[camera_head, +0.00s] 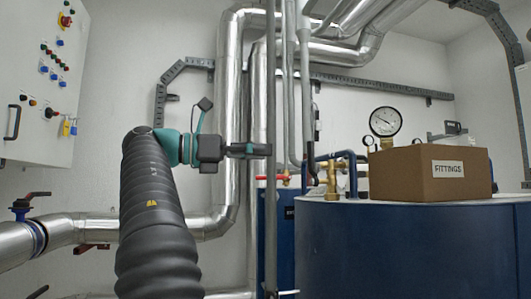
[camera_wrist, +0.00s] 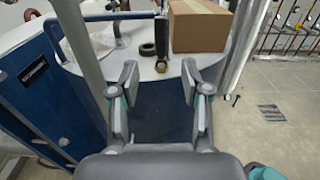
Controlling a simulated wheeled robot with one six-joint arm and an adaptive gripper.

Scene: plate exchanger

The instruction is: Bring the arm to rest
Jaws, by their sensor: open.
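My gripper (camera_head: 262,150) is held up in the middle of the head view, at the end of my dark, sleeved arm. It points to the right and has nothing in it. In the wrist view my gripper (camera_wrist: 160,95) shows its two fingers spread apart with a clear gap between them. Beyond the fingers lies the pale top of a blue tank, with nothing touching the fingers.
A cardboard box (camera_head: 430,174) labelled FITTINGS stands on the blue tank (camera_head: 400,245) at the right. A pressure gauge (camera_head: 385,121) is behind it. Vertical pipes (camera_head: 270,90) stand close to my gripper. A control cabinet (camera_head: 45,75) hangs at the left.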

